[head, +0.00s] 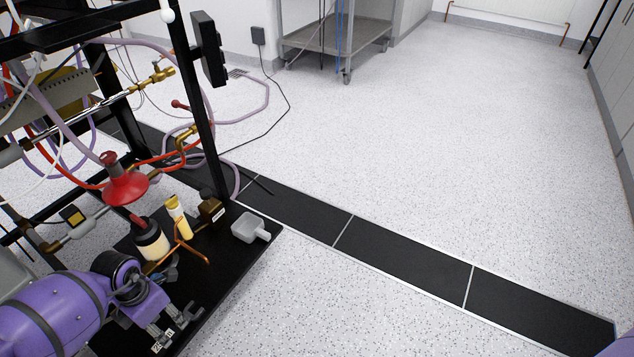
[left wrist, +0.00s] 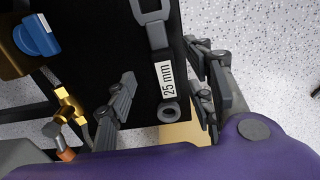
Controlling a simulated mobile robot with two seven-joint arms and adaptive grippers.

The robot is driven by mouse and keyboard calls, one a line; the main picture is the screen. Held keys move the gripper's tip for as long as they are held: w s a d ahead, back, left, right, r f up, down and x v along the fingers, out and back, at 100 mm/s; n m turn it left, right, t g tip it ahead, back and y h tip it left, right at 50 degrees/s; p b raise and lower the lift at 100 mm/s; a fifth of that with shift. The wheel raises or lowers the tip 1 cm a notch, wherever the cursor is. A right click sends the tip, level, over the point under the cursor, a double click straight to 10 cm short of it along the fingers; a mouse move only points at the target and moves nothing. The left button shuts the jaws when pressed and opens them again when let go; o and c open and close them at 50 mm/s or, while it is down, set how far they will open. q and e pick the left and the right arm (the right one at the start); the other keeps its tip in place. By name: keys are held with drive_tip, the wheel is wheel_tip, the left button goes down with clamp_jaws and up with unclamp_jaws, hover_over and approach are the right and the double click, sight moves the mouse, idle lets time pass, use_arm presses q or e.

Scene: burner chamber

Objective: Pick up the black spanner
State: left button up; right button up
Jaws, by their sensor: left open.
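The dark grey spanner (left wrist: 158,35) lies on the black board (left wrist: 100,40) in the left wrist view. It has an open loop at the top, a white "25 mm" label and a small ring at the lower end. My left gripper (left wrist: 162,65) is open, with one finger on each side of the spanner's shaft and gaps between. In the head view my left gripper (head: 180,326) is over the front part of the black board (head: 215,300). There the spanner is mostly hidden or too small to make out. My right gripper is not in view.
A frame post (head: 205,120) with hoses stands behind my gripper. A red funnel (head: 125,182), a dark bottle (head: 152,242), a yellow tube (head: 180,218) and a grey dish (head: 248,228) are near. A blue knob (left wrist: 38,35) and brass fitting (left wrist: 68,106) sit left. Floor at right is clear.

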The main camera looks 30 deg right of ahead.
sight(170, 332)
use_arm(q)
drive_tip(key=f, duration=0.1)
drive_tip(key=f+b, duration=0.2)
drive_tip(key=f, duration=0.1)
drive_tip(key=shift+s, duration=0.3)
drive_tip(key=shift+a+f+b, duration=0.1)
drive_tip(key=shift+f+b, duration=0.2)
drive_tip(key=shift+f, duration=0.05)
drive_tip(key=shift+c, duration=0.2)
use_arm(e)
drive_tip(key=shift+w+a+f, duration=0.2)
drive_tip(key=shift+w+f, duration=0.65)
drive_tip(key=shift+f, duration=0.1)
use_arm(q)
clamp_jaws()
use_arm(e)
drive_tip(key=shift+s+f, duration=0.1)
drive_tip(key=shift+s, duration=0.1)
